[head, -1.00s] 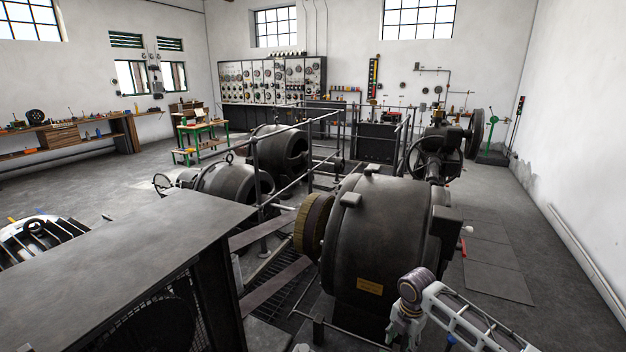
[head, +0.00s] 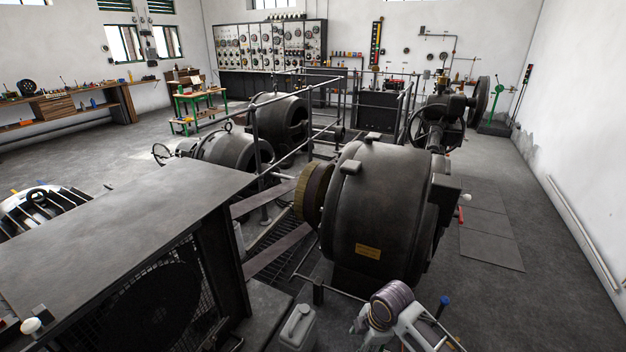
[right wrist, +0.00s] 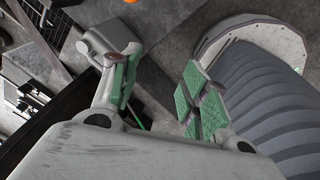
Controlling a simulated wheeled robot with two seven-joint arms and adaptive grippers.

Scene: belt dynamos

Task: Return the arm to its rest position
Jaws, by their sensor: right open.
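My right arm (head: 393,312) is at the bottom of the head view, in front of the large dark dynamo (head: 375,205). Its gripper cannot be made out clearly there. In the right wrist view my right gripper (right wrist: 158,88) is open, its two green-padded fingers apart with nothing between them. The grey floor shows beyond the fingers. My left arm and left gripper are not in view.
A grey canister (head: 298,326) stands left of my right arm; a grey canister with a brownish cap (right wrist: 106,38) shows beyond the left finger. A dark cabinet with mesh (head: 120,220) fills the lower left. Free floor (head: 550,275) lies at the right.

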